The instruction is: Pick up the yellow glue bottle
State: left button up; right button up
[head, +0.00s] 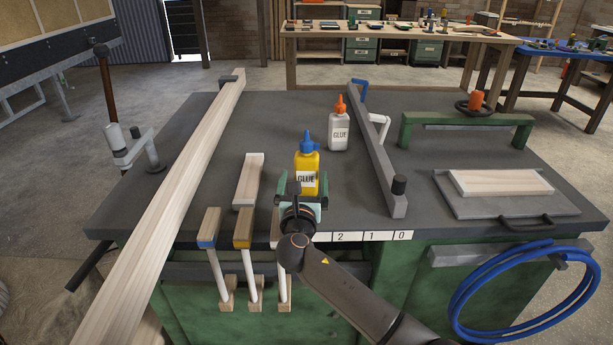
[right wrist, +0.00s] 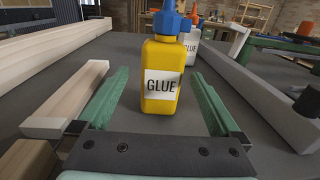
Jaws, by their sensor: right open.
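The yellow glue bottle (head: 307,162) with a blue cap stands upright on the dark workbench top (head: 270,120). It also shows large in the middle of the right wrist view (right wrist: 162,75), its GLUE label facing me. My right gripper (head: 298,184) is at the near side of the bottle. Its green fingers (right wrist: 160,98) are open, one on each side of the lower bottle, with visible gaps. In the head view the gripper hides the bottle's base. My left gripper is not in view.
A white glue bottle (head: 339,128) with an orange cap stands behind and right. A grey bar (head: 375,150) runs along the right, a long wooden beam (head: 190,170) along the left. A short wood block (head: 248,180) lies left of the bottle. Hammers (head: 243,240) hang at the front edge.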

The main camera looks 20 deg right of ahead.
aim_at(306, 172)
jog(key=shift+b+x, duration=0.65)
jog(key=shift+x, duration=1.9)
jog(key=shift+d+r, duration=0.15)
jog(key=shift+d, duration=0.05)
grip_shut()
